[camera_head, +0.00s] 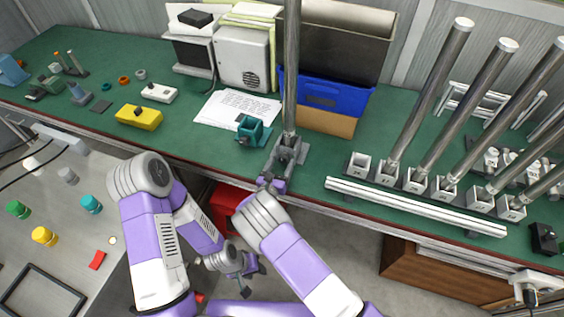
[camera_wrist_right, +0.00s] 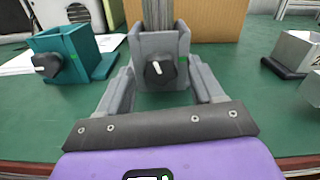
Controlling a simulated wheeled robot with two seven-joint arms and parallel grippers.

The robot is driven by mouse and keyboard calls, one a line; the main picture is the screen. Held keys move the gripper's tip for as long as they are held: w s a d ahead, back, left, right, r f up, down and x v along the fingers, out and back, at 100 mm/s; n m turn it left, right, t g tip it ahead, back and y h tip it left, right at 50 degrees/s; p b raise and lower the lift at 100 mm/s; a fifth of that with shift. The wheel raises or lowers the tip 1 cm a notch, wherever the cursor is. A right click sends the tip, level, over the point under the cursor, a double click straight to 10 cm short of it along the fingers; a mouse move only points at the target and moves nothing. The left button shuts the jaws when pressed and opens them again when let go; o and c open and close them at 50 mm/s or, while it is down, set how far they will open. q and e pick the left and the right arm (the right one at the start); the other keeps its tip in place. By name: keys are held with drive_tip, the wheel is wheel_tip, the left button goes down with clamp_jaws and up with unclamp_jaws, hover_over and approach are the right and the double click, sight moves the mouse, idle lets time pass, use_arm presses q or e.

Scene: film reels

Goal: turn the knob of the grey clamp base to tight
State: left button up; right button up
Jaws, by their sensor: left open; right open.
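The grey clamp base (camera_head: 289,150) stands near the table's front edge with a steel pole (camera_head: 291,75) upright in it. In the right wrist view the grey clamp base (camera_wrist_right: 183,42) faces me. Its black knob (camera_wrist_right: 160,71) has a white mark pointing roughly up; a small green mark is on the base, right of the knob. My right gripper (camera_head: 275,177) is open in front of the base, its fingers (camera_wrist_right: 160,78) to either side of the knob, apparently not closed on it. My left gripper (camera_head: 242,275) is open and empty, low in front of the table.
A teal clamp base (camera_head: 252,130) with its own black knob (camera_wrist_right: 47,64) stands just left. Several poles in grey sockets (camera_head: 415,180) and a white rail (camera_head: 410,206) lie to the right. A blue bin (camera_head: 325,95) is behind. A red box (camera_head: 228,200) is below the table.

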drive_tip(key=shift+w+d, duration=0.25)
drive_tip(key=shift+w, duration=0.4)
drive_tip(key=c, duration=1.1)
drive_tip(key=shift+o, duration=0.2)
drive_tip(key=shift+m, duration=0.3)
drive_tip(key=m+b, duration=0.2)
drive_tip(key=m, duration=0.1)
drive_tip(key=shift+m+b, duration=1.05)
drive_tip(key=shift+m, duration=0.55)
